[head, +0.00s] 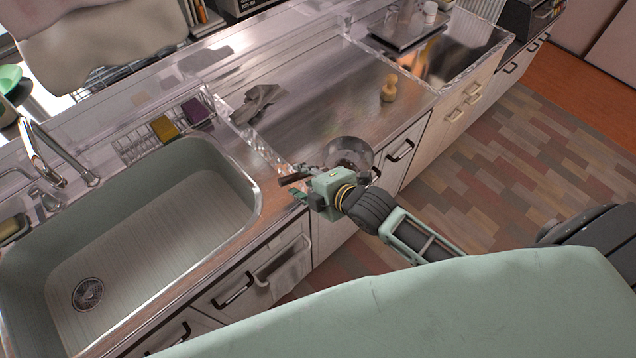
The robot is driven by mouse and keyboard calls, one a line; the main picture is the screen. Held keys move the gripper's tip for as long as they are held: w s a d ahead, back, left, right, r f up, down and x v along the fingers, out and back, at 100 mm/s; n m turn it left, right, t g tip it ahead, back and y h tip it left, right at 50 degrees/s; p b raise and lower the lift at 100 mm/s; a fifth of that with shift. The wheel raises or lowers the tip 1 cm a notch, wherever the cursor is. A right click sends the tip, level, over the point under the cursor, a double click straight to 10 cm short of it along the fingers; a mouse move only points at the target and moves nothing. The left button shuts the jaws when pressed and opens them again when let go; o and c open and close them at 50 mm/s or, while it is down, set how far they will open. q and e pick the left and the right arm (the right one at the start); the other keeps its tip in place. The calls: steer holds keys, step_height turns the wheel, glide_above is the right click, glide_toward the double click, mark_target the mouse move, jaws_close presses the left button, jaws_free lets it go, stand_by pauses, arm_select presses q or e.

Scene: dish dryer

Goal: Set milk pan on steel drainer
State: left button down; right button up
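The milk pan (349,153) is a small round steel pan with a dark handle. It shows at the front edge of the steel counter, just beyond my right gripper (301,197). The handle points left and runs across my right gripper, which appears shut on it; the fingers are small and partly hidden. The pan appears held at the counter edge. A broad steel drainer surface (325,100) lies behind it, right of the sink, with a clear raised strip along its left side. My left gripper is out of view.
The sink (150,235) is at left, with a faucet (45,150) and a wire rack holding sponges (165,128). A crumpled grey cloth (258,103) and a wooden shaker (389,88) stand on the steel. A tray (405,38) with glasses is at upper right. The drainer's middle is clear.

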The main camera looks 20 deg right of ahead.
steer(key=b+v, duration=0.1)
steer(key=v, duration=1)
